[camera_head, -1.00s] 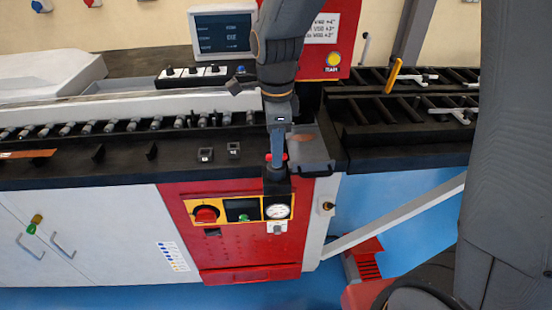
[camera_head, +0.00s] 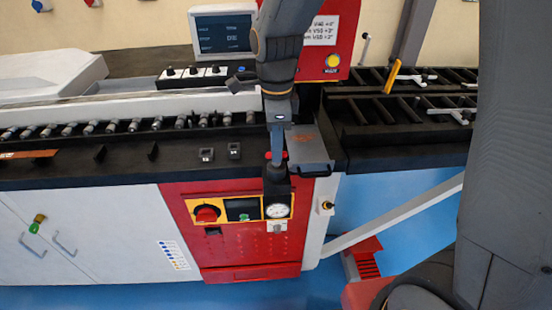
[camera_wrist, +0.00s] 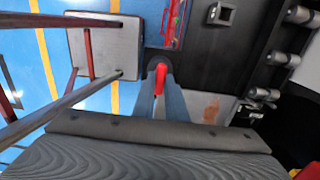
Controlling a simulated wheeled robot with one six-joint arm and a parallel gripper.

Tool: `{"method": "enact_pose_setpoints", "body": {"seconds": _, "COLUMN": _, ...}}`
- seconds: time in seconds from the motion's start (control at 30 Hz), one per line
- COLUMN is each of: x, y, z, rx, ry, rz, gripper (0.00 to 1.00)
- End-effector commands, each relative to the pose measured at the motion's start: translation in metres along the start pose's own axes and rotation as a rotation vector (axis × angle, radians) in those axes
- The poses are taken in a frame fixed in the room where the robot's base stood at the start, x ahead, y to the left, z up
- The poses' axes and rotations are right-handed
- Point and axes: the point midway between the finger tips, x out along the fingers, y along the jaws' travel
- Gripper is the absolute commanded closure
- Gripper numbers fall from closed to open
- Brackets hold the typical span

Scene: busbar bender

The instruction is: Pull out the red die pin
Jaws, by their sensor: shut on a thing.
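The red die pin (camera_wrist: 162,80) shows in the wrist view between the fingers of my gripper (camera_wrist: 160,92). My gripper is shut on it, and the fingers hide part of the pin. In the head view, a little red of the pin (camera_head: 285,155) shows beside the fingertips of my gripper (camera_head: 277,157). The fingers point down at a black block (camera_head: 277,187) at the front edge of the machine. I cannot tell how far the pin sits in the block.
The red front panel (camera_head: 240,250) carries a red knob (camera_head: 206,214) and a gauge (camera_head: 277,211) just below my gripper. A grey plate with a handle (camera_head: 318,170) lies close on the right. A row of rollers (camera_head: 110,126) is at left. A monitor (camera_head: 224,32) stands behind.

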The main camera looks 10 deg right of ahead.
Motion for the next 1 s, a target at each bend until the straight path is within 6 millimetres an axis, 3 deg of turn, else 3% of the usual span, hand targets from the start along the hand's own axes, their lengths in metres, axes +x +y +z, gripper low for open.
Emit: {"method": "enact_pose_setpoints", "body": {"seconds": 1.0, "x": -0.028, "y": 0.0, "z": 0.0, "rx": 0.0, "ry": 0.0, "rz": 0.001, "gripper": 1.0}}
